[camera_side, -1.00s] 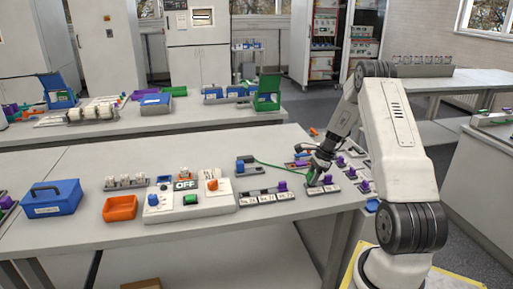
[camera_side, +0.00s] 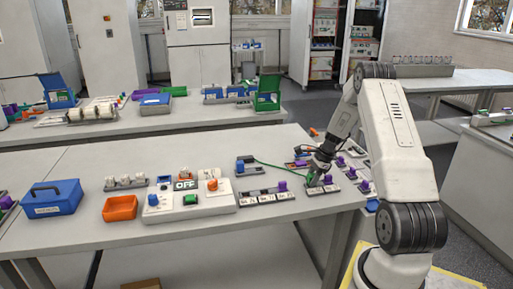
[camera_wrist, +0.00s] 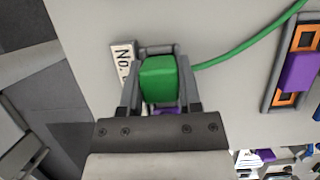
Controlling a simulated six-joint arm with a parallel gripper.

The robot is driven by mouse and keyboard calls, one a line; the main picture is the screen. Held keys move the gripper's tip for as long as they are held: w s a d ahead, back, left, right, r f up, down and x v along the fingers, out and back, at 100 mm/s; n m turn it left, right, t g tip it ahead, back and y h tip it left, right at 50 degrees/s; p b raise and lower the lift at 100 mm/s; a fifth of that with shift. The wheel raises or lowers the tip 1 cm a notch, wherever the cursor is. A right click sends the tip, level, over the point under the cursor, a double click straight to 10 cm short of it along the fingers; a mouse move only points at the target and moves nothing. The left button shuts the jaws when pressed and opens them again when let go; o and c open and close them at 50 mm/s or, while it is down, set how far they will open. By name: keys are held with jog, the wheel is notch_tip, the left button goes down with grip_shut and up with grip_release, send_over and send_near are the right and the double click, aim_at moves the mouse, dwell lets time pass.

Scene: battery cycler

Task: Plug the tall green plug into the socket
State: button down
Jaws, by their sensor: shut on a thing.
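The tall green plug (camera_wrist: 158,80) is between the fingers of my gripper (camera_wrist: 157,92) in the wrist view, and the gripper is shut on it. In the side view, my gripper (camera_side: 316,172) is low over a grey socket strip (camera_side: 333,188) at the right end of the bench, with the plug (camera_side: 312,180) mostly hidden by the fingers. In the wrist view a grey socket frame (camera_wrist: 154,49) shows around the plug's far side. I cannot tell how deep the plug sits. A green cable (camera_side: 270,164) runs from the plug towards a blue-topped unit.
A purple plug (camera_side: 328,179) stands close beside my gripper, and another strip with a purple plug (camera_side: 282,186) lies to the left. More purple plugs (camera_side: 364,186) are to the right. An orange-edged holder with a purple piece (camera_wrist: 299,72) is at the wrist view's right.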

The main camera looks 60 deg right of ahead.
jog(key=shift+c, duration=1)
grip_release()
jog(key=v, duration=0.7)
jog(key=shift+r, duration=0.35)
jog(key=w+a+r+n+g+h, duration=0.1)
jog(key=w+a+r+n, duration=0.15)
jog(key=a+n, duration=0.6)
jog(key=w+a+r+n+g+h, duration=0.1)
jog(key=w+a+n, duration=0.3)
jog(key=a, duration=0.9)
jog(key=s+a+n, duration=0.3)
jog(key=a+n, duration=0.4)
jog(key=a, duration=0.2)
jog(key=s+a+n+t+h, duration=0.1)
jog(key=s+a+n, duration=0.3)
jog(key=a+n, duration=0.3)
jog(key=a, duration=0.3)
